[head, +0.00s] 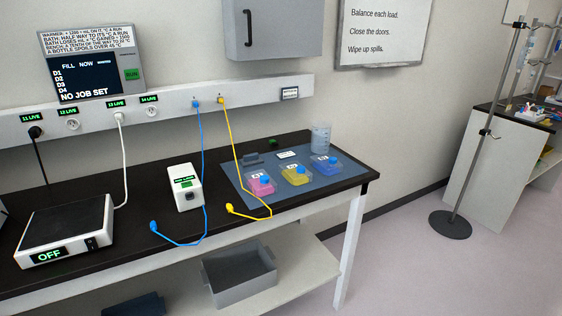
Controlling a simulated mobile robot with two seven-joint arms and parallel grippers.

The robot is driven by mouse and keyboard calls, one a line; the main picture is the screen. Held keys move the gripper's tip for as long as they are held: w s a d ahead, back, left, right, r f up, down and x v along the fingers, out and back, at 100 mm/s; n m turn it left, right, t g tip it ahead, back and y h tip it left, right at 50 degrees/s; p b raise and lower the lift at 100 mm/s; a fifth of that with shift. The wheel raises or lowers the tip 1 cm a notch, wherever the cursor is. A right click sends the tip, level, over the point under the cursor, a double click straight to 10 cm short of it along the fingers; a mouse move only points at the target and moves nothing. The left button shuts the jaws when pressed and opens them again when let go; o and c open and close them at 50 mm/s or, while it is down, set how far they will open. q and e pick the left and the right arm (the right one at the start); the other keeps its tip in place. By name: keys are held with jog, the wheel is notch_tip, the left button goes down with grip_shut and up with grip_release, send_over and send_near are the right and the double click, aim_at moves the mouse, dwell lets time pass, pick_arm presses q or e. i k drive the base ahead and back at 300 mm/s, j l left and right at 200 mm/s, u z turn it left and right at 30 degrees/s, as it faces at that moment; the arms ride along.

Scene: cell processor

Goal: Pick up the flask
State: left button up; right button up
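Several vessels stand on the black bench at the right. A flat flask with pink liquid (261,184), one with yellow liquid (296,174) and one with blue liquid (326,165) sit in a row on a blue-grey mat (236,180). Each has a blue cap and a small white label, too small to read. Which one the task means cannot be told. A clear beaker (320,137) stands behind them near the wall. Neither of my grippers is in view.
Blue (203,170) and yellow (240,160) cables hang from the wall rail; the yellow one's loose end lies by the mat. A white box (185,187) and a scale reading OFF (66,232) stand left. A grey bin (239,275) is on the lower shelf. A pole stand (484,130) is right.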

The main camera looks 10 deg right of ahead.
aim_at(329, 166)
jog(key=i+l+u, duration=0.15)
jog(key=l+u, duration=0.55)
jog(key=i+l+u, duration=0.1)
jog(key=l+u, duration=0.25)
jog(key=l, duration=0.7)
jog(key=l+u, duration=0.1)
jog(key=l, duration=1.3)
jog(key=k+l, duration=0.15)
jog(key=l, duration=1.2)
jog(key=i+u, duration=0.05)
